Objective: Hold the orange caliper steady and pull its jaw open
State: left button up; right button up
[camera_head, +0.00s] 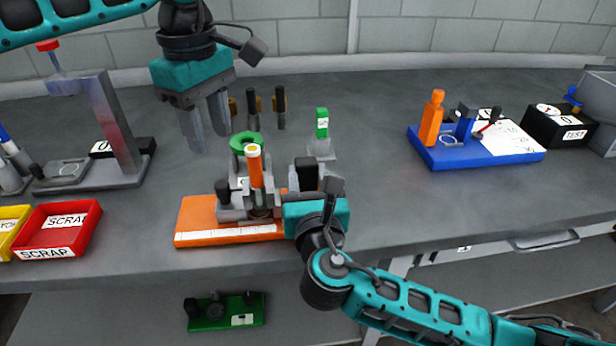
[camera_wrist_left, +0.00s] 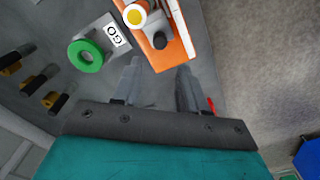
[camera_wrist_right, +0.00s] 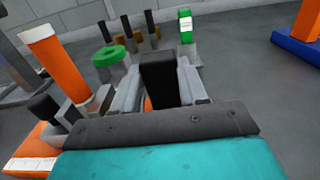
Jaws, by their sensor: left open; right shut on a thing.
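The orange caliper (camera_head: 186,222) lies near the table's front edge, a white scale strip along its front. An orange cylinder (camera_head: 255,167) with a white and yellow top stands upright at its grey jaws (camera_head: 232,208). My right gripper (camera_wrist_right: 160,78) is shut on a black block (camera_wrist_right: 158,72) at the caliper's right side, also seen in the head view (camera_head: 306,172). My left gripper (camera_head: 207,148) is open and empty, pointing down behind and left of the caliper. In the left wrist view the caliper's orange end (camera_wrist_left: 172,52) and a black knob (camera_wrist_left: 160,41) show beyond its fingers.
A green ring (camera_head: 245,141) on a grey block and a green-topped gauge (camera_head: 322,124) stand behind the caliper, with several black-handled tools (camera_head: 253,106). A red scrap tray (camera_head: 60,228) is left, a blue fixture (camera_head: 470,156) right.

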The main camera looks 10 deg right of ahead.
aim_at(221, 184)
grip_shut()
pick_arm(q)
jog(key=shift+c, duration=0.5)
jog(key=shift+m, duration=0.9)
notch_tip(221, 184, down, 10)
jog(key=shift+r, duration=0.1)
jog(key=shift+c, duration=0.4)
grip_shut()
